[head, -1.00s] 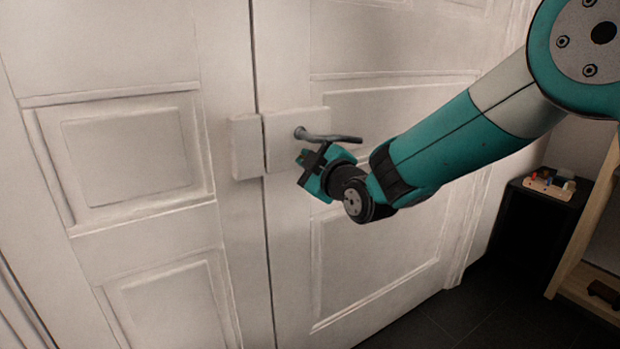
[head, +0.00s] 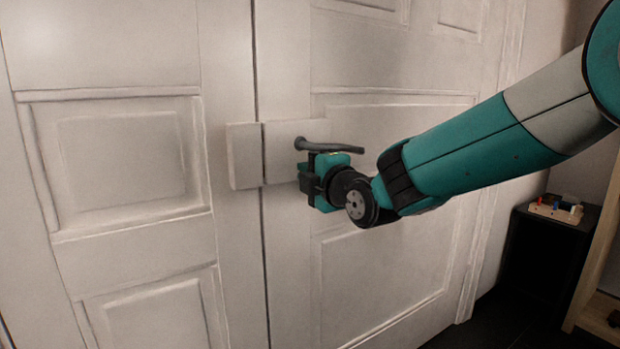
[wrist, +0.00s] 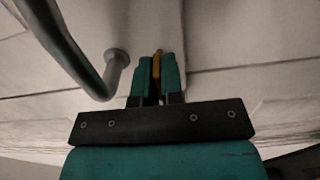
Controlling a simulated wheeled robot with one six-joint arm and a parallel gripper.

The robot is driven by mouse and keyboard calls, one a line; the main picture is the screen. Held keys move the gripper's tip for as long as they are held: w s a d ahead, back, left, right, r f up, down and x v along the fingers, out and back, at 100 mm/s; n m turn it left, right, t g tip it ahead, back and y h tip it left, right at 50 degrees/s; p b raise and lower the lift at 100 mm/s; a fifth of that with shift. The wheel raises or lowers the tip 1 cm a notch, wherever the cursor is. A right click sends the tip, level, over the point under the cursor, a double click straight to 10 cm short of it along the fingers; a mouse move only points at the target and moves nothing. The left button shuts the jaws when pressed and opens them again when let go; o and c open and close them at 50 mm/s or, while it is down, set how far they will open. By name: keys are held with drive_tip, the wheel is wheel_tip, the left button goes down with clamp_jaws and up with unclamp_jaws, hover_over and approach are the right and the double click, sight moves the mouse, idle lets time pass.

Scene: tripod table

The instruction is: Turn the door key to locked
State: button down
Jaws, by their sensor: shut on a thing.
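The white door (head: 400,120) has a grey lever handle (head: 330,146) on a pale lock plate (head: 285,150). My gripper (head: 308,178) is at the door just below the handle. In the wrist view, the fingers of my gripper (wrist: 157,80) are close together with a thin yellow-brass key (wrist: 157,62) between them. The handle (wrist: 110,72) passes left of the fingers, apart from them. The keyhole and most of the key are hidden by the fingers.
A pale block (head: 243,155) sits on the left door leaf beside the lock plate. At the right, a dark stand (head: 545,245) holds a small tray (head: 555,210) of coloured items beside a wooden shelf (head: 600,260). The door panels below my gripper are clear.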

idle(0.5)
drive_tip(key=c, duration=1.3)
unclamp_jaws()
drive_tip(key=v, duration=1.7)
drive_tip(key=shift+s+d, duration=0.1)
drive_tip(key=shift+d, duration=0.1)
